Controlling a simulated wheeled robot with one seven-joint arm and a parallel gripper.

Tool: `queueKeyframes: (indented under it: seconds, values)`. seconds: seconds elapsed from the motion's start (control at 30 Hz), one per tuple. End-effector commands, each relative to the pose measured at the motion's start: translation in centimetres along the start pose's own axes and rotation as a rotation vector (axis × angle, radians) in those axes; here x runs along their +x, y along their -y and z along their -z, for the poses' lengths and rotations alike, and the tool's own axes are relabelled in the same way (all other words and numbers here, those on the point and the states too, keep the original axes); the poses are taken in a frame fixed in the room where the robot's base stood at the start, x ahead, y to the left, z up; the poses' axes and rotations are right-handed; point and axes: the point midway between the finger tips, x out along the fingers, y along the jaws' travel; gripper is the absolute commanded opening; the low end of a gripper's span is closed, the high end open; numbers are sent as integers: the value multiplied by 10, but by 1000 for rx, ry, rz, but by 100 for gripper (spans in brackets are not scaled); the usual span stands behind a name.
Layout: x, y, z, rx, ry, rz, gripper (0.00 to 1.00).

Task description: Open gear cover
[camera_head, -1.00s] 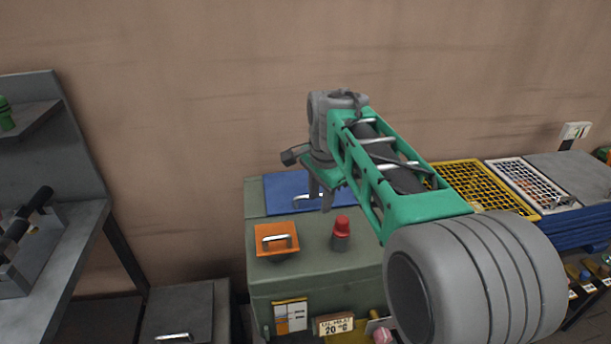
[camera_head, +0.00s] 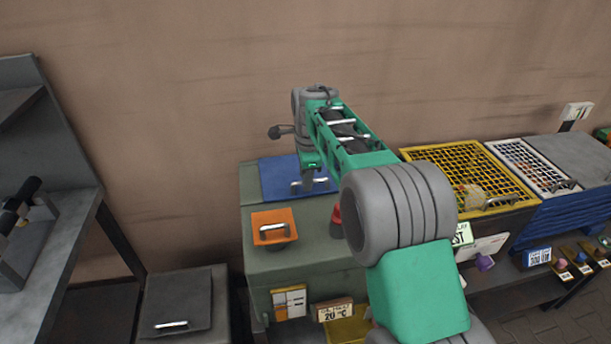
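No label that I can read says gear cover, so I cannot tell which lid it is. A blue flat lid (camera_head: 274,180) with a metal bar handle lies at the back of the green-grey cabinet top. A smaller orange lid (camera_head: 264,217) with a metal handle lies in front of it. Both lie flat. My gripper (camera_head: 308,182) points down over the right part of the blue lid, close to its handle. Its fingers are small and partly hidden, so I cannot tell whether they are open or touch the handle.
The green-grey cabinet (camera_head: 262,262) has a red knob (camera_head: 337,214), partly hidden by my arm. A yellow grid cover (camera_head: 462,178) and a white grid cover (camera_head: 528,165) lie to the right. A grey lidded box (camera_head: 180,300) and a workbench (camera_head: 72,235) stand at left.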

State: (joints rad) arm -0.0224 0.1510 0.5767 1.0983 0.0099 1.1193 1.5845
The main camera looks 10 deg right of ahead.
Motion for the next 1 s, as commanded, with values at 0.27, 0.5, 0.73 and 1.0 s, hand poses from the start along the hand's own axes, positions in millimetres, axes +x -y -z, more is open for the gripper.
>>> queueKeyframes:
  seconds: [0.27,0.5,0.73,1.0]
  values:
    - [0,0,0,0,0,0,15]
    - [0,0,0,0,0,0,0]
    - [-1,0,0,-1,0,0,0]
    - [-1,0,0,-1,0,0,0]
